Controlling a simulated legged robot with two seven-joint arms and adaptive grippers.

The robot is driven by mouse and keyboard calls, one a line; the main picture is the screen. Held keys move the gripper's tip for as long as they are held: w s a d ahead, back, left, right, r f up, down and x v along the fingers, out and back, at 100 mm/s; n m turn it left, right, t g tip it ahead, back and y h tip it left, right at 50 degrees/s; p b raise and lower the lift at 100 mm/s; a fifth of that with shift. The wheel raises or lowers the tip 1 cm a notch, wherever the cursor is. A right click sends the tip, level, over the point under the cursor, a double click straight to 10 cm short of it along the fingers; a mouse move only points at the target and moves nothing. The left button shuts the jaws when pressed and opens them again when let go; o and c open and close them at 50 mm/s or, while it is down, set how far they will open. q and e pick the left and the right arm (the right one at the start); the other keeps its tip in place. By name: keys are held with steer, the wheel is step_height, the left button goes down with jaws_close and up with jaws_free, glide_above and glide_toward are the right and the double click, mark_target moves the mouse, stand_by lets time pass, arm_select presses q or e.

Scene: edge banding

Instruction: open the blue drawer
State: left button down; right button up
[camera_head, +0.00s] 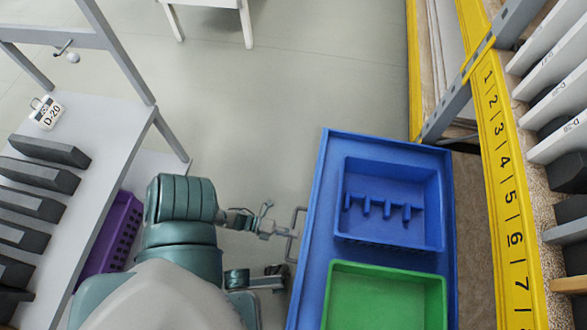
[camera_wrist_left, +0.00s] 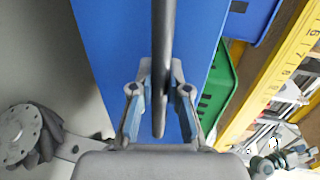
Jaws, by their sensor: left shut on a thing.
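The blue drawer unit (camera_head: 313,230) stands right of centre in the head view, with a thin metal handle (camera_head: 299,222) on its left side. My left gripper (camera_head: 281,231) reaches in from the left and meets this handle. In the left wrist view its fingers (camera_wrist_left: 161,105) are shut around the dark handle bar (camera_wrist_left: 163,40), with the blue front (camera_wrist_left: 110,45) behind it. I see no clear gap at the drawer front. A second gripper-like part of mine (camera_head: 270,279) shows lower down, beside the blue unit; its fingers are not clear.
A blue bin with dividers (camera_head: 388,172) and a green bin (camera_head: 386,295) sit on the blue unit. A shelf with a yellow numbered edge (camera_head: 505,165) stands close on the right. A grey bench (camera_head: 105,120) and purple crate (camera_head: 108,240) are left.

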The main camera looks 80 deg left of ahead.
arm_select(q)
steer(key=shift+s+a+f, duration=0.1)
steer(key=shift+s+f, duration=0.1)
steer(key=shift+f, duration=0.05)
steer(key=c, duration=1.2)
jaws_free()
steer(key=shift+o, duration=0.3)
steer(key=shift+w+a, duration=0.1)
steer(key=shift+w, duration=0.05)
steer(key=shift+r, duration=0.1)
steer(key=v, duration=1.2)
